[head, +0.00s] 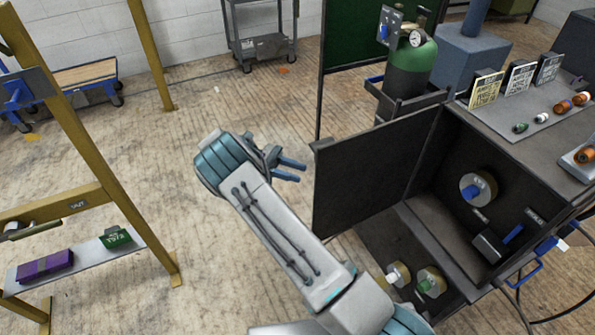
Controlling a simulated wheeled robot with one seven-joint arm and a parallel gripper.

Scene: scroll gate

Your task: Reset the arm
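My gripper (291,169) is in the middle of the head view, at the end of my raised arm. Its two blue fingers are spread apart with nothing between them. It hangs over the wooden floor, just left of the open dark cabinet door (368,180), with a small gap showing in the picture. My forearm reaches up from the bottom edge and leans to the left.
A green gas cylinder (412,68) stands behind the door. A yellow frame (85,150) with a low shelf (80,262) is at left. Floor between is clear.

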